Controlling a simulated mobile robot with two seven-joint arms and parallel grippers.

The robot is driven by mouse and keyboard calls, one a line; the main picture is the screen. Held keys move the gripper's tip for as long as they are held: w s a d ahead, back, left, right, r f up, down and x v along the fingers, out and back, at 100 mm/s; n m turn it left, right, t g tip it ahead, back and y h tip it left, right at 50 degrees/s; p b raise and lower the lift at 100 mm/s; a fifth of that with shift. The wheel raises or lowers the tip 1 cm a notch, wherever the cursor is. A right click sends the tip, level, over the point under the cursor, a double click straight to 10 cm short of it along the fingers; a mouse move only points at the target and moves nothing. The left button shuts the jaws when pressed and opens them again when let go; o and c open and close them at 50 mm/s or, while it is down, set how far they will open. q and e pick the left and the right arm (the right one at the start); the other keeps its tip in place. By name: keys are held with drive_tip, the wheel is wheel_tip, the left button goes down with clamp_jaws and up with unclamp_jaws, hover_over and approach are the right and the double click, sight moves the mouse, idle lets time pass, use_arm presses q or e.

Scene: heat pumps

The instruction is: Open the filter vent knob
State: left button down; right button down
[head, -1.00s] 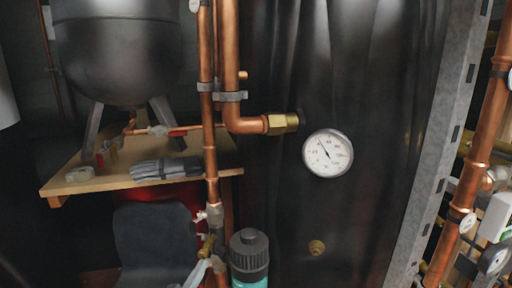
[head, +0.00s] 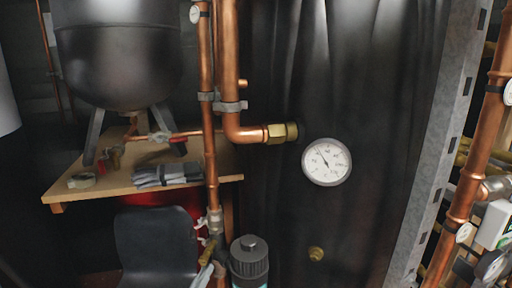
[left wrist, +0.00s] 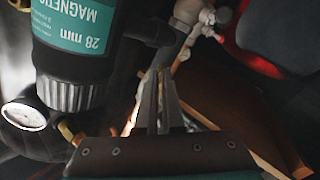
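The filter (head: 249,262) is a dark cylinder with a ribbed cap and a teal label, at the bottom of the head view. A small round knob (head: 248,243) sits on top of its cap. In the left wrist view the filter (left wrist: 75,35) is upside down at upper left, with its grey ribbed cap (left wrist: 72,94) lower; its top knob cannot be made out there. My right gripper is not in view.
A dial gauge (head: 326,162) and brass fitting (head: 283,133) are on the dark tank. A wooden shelf (head: 110,188) holds gloves (head: 165,175). A black chair (head: 155,240) stands below.

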use_arm(q)
drive_tip(key=shift+w+r, duration=0.1)
drive_tip(key=shift+r, duration=0.55)
drive_tip(key=shift+d+f, duration=0.15)
drive_tip(key=f+p+v, duration=0.1)
drive_tip(key=p+v, duration=0.2)
drive_tip(key=v, duration=0.3)
drive_tip(key=shift+s+d+p, duration=0.25)
drive_tip(key=shift+p, duration=0.05)
